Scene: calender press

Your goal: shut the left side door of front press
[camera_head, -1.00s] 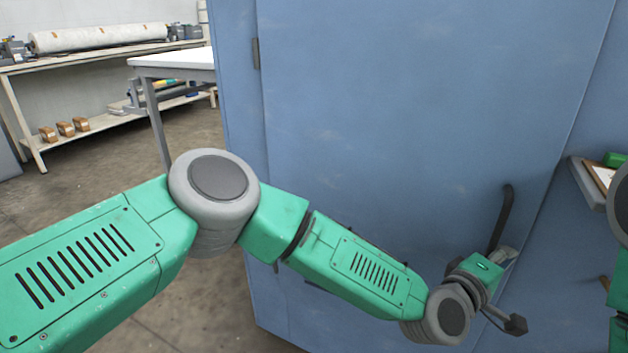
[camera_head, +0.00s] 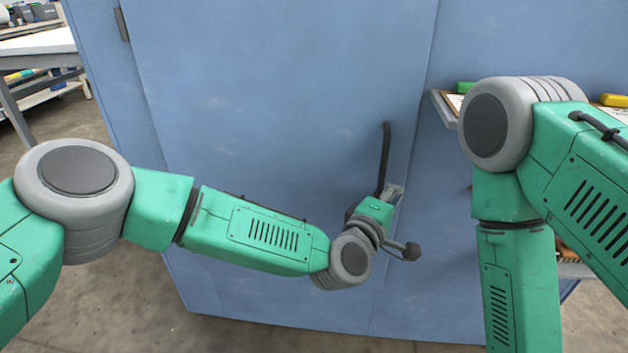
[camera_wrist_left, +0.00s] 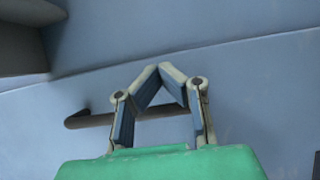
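The blue left side door (camera_head: 290,90) of the press fills the middle of the head view. Its right edge runs close beside the blue panel to its right and looks nearly flush; I cannot tell whether a small gap remains. A dark bar handle (camera_head: 385,155) stands upright near that edge and also shows in the left wrist view (camera_wrist_left: 90,120). My left gripper (camera_head: 395,190) is at the handle's lower part. In the left wrist view its fingertips (camera_wrist_left: 165,70) meet, with the handle behind the fingers; contact is unclear. My right gripper is out of view.
A grey shelf (camera_head: 446,108) with small items juts from the press to the right, partly behind my right arm. A hinge (camera_head: 121,24) is at the door's left. A white-topped table (camera_head: 35,45) stands at the far left. Concrete floor (camera_head: 120,290) is bare in front.

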